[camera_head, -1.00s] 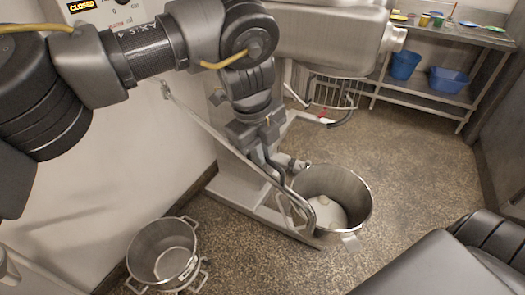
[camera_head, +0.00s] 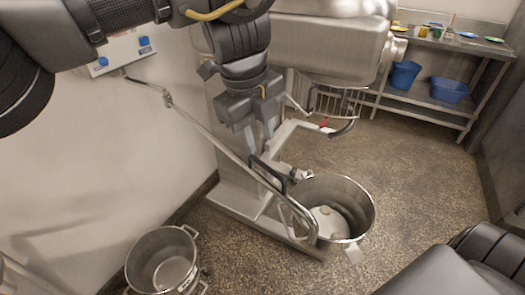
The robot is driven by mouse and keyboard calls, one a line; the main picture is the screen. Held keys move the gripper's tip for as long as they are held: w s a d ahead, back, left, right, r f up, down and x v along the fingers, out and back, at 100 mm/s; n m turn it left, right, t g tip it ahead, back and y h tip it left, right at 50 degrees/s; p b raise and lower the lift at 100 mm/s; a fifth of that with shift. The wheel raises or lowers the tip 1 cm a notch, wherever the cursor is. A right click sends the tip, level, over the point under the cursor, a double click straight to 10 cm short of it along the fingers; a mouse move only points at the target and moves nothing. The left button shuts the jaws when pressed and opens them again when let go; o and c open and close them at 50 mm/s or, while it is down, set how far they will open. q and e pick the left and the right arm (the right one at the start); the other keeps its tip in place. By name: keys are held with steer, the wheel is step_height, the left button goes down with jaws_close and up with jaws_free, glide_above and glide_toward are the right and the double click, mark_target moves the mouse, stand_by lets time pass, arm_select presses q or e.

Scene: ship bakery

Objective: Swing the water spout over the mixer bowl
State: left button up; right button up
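The water spout (camera_head: 215,140) is a thin jointed metal pipe running from a wall box down to the right. Its curved end (camera_head: 308,222) is at the left rim of the mixer bowl (camera_head: 356,190) in this view; whether it is over the opening is hard to tell. A black handle (camera_head: 268,172) sits on the pipe. My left gripper (camera_head: 256,146) points down just above the handle, with its fingers apart and nothing seen between them. The steel bowl stands low at the mixer and holds a pale rounded thing. My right gripper is out of view.
The mixer head (camera_head: 330,45) and wire guard (camera_head: 335,103) are above and behind the bowl. A steel pot (camera_head: 136,250) stands on the floor at lower left. The wall box (camera_head: 120,55) has blue knobs. A rack (camera_head: 425,100) with blue tubs is at back right. Floor is clear right of the bowl.

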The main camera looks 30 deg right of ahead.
arm_select(q)
steer(key=shift+a+r, duration=0.2)
steer(key=shift+r, duration=0.65)
steer(key=shift+a+r, duration=0.15)
steer(key=shift+r, duration=0.7)
